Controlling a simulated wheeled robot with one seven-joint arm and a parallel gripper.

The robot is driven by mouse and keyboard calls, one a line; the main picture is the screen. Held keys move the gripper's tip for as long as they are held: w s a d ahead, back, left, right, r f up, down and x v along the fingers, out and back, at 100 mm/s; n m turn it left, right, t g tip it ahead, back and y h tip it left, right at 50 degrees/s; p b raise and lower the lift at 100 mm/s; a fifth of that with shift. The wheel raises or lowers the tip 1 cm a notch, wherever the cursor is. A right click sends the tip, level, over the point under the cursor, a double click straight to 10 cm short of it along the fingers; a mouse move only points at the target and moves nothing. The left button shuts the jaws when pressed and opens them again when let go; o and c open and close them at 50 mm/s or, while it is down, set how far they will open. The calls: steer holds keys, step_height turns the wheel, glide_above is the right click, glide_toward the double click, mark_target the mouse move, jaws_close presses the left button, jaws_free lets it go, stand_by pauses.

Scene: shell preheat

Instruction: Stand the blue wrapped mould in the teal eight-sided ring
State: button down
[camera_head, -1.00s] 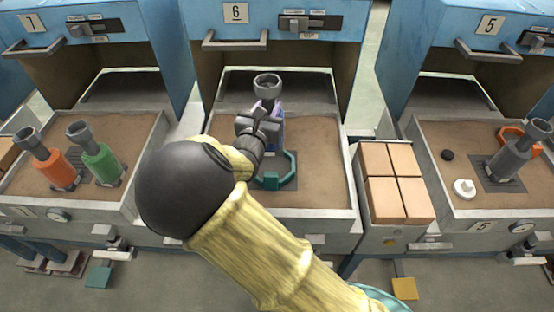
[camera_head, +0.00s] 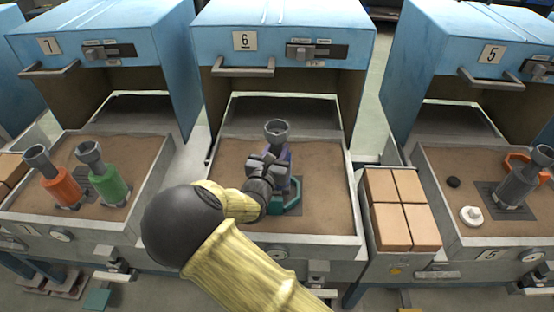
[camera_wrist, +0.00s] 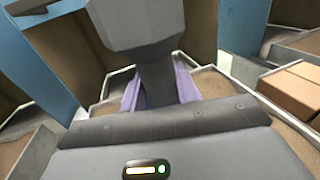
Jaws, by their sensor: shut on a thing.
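The blue wrapped mould (camera_head: 284,156) is upright in front of the middle furnace, with a grey funnel-shaped cup (camera_head: 276,130) on top. The teal eight-sided ring (camera_head: 294,206) lies on the sand tray right below the mould. My gripper hides the mould's foot and the ring's left part, so I cannot tell whether the foot is inside the ring.
The sand tray (camera_head: 325,215) of furnace 6 is otherwise bare. Orange (camera_head: 60,185) and green (camera_head: 108,182) moulds stand in the left tray. A grey mould (camera_head: 518,185), an orange ring, a white knob and a black disc are in the right tray. Tan bricks (camera_head: 403,226) fill a box between.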

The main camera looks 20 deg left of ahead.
steer(key=f, duration=0.3)
steer(key=shift+w+f, duration=0.2)
steer(key=shift+f, duration=0.05)
steer(key=shift+s+a+f, duration=0.1)
steer(key=shift+s+a, duration=0.05)
steer(key=shift+a, duration=0.05)
steer(key=shift+s, duration=0.1)
steer(key=shift+w+d, duration=0.2)
steer(key=shift+d, duration=0.15)
steer(key=c, duration=1)
jaws_free()
steer(key=shift+s, duration=0.1)
steer(key=shift+c, duration=0.2)
steer(key=shift+a, duration=0.1)
